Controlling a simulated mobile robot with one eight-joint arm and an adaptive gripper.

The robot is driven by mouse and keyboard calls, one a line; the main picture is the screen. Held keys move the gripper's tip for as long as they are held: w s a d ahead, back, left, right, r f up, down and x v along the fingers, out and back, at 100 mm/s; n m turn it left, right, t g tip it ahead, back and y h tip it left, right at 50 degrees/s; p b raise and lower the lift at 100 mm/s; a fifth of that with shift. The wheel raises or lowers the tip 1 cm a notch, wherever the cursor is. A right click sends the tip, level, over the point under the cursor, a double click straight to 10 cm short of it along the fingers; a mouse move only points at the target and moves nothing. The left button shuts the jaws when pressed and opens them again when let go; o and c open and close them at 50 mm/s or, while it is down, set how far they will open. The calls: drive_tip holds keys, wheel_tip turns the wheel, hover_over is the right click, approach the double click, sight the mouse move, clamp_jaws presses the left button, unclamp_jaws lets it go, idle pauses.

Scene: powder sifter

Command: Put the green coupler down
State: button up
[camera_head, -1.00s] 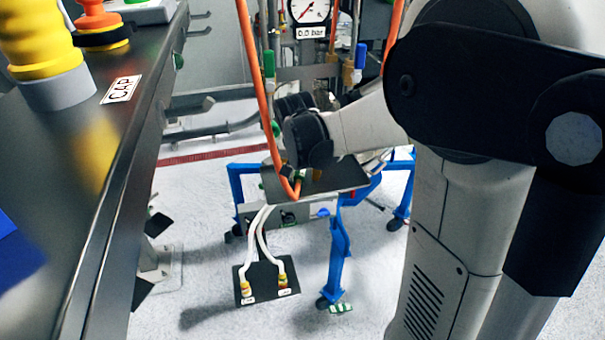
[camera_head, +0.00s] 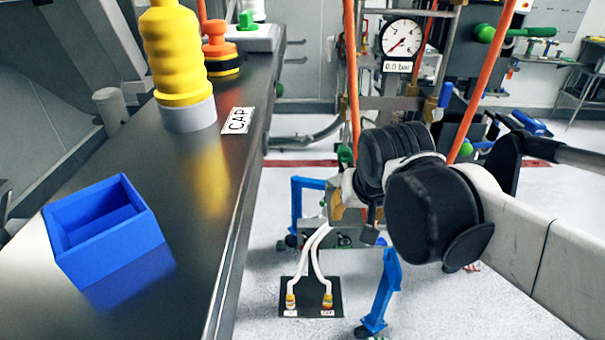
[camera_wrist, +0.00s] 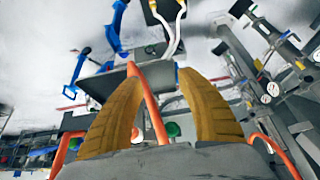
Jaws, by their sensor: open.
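My gripper (camera_wrist: 158,80) is open in the wrist view. Its two yellow-brown fingers stand apart, with nothing clearly held between them. An orange hose (camera_wrist: 148,100) runs lengthwise through the gap between the fingers; I cannot tell whether it touches either one. In the head view a small green fitting (camera_head: 345,153) shows beside the left orange hose (camera_head: 352,75).
A blue-legged stand (camera_head: 392,285) is below my wrist. A black pad (camera_head: 311,298) with two white hoses lies on the floor. A steel counter (camera_head: 190,270) at left carries an empty blue box (camera_head: 105,235) and a yellow bellows (camera_head: 172,50). A gauge (camera_head: 401,38) stands behind.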

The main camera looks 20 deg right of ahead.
drive_tip(key=s+a+f+n+t+y, duration=0.1)
drive_tip(key=s+a+f+n, duration=0.2)
drive_tip(key=s, duration=0.3)
drive_tip(key=shift+s+a+t, duration=0.15)
drive_tip(key=shift+a+t, duration=0.15)
drive_tip(key=shift+a, duration=0.5)
wheel_tip(320, 180, down, 16)
drive_tip(key=b, duration=1.6)
drive_tip(key=shift+f+b, duration=0.25)
drive_tip(key=shift+b, duration=0.05)
